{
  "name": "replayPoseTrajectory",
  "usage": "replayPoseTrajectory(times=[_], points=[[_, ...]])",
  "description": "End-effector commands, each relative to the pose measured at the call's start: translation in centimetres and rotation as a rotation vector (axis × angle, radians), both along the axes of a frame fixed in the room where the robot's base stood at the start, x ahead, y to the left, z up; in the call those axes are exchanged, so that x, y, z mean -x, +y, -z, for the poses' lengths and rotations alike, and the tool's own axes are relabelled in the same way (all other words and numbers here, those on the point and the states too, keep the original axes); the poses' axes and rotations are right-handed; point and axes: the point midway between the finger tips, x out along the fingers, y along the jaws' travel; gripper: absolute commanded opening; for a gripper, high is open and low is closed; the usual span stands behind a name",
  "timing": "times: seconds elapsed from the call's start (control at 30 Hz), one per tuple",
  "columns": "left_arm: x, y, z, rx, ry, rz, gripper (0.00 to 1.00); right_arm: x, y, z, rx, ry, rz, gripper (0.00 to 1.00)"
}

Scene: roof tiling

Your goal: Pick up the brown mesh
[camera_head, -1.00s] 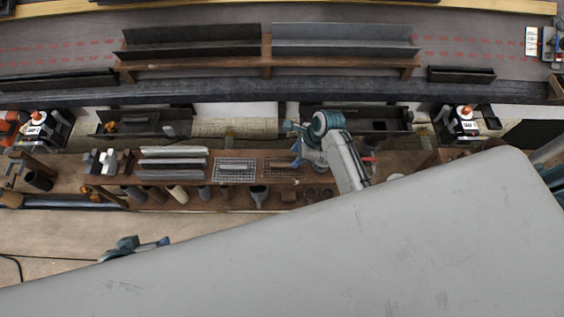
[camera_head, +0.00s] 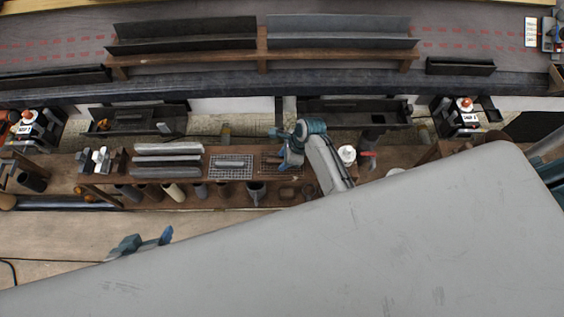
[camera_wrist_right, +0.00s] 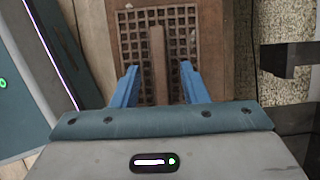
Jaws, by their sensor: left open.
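The brown mesh (camera_wrist_right: 184,22) is a flat dark brown grid with a raised bar handle (camera_wrist_right: 158,62) along its middle. It lies on the wooden bench in the right wrist view. In the head view the brown mesh (camera_head: 271,163) is partly covered by my right arm. My right gripper (camera_wrist_right: 158,70) is open, with one blue finger on each side of the handle and gaps between. Its height above the mesh cannot be told. In the head view my right gripper (camera_head: 289,160) is over the mesh's right part. My left gripper (camera_head: 167,236) is open and empty at lower left, away from the bench.
A grey mesh (camera_head: 216,171) with a handle lies left of the brown one. Several long grey pieces (camera_head: 168,160) lie farther left. Several cylinders (camera_head: 175,192) stand on the lower shelf. A large grey surface fills the lower right. A dark bracket (camera_wrist_right: 288,56) shows at right in the wrist view.

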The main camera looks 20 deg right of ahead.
Motion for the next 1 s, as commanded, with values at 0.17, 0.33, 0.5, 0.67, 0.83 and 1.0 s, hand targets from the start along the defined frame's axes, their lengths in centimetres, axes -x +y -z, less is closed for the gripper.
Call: replayPoseTrajectory(times=[0.17,0.33,0.5,0.67,0.83,1.0], points=[[-0.01,0.0,-0.2,0.0,0.0,0.0,0.65,0.02,-0.02,0.02,0.0,0.001,0.0,0.4],[-0.01,0.0,-0.47,-0.001,0.0,0.001,0.65,-0.01,-0.03,0.11,0.0,0.0,0.0,0.4],[-0.02,0.01,-0.73,-0.001,0.0,0.001,0.65,-0.01,-0.04,0.28,0.0,0.0,0.0,0.4],[-0.01,0.01,-0.89,-0.001,0.0,0.001,0.65,0.0,-0.04,0.43,0.001,0.0,-0.001,0.4],[-0.02,0.01,-0.86,-0.001,0.0,0.001,0.65,0.0,-0.04,0.49,0.0,0.0,-0.001,0.4],[-0.02,0.01,-0.86,-0.001,0.0,0.001,0.65,0.0,-0.04,0.49,0.0,0.0,0.0,0.24]])
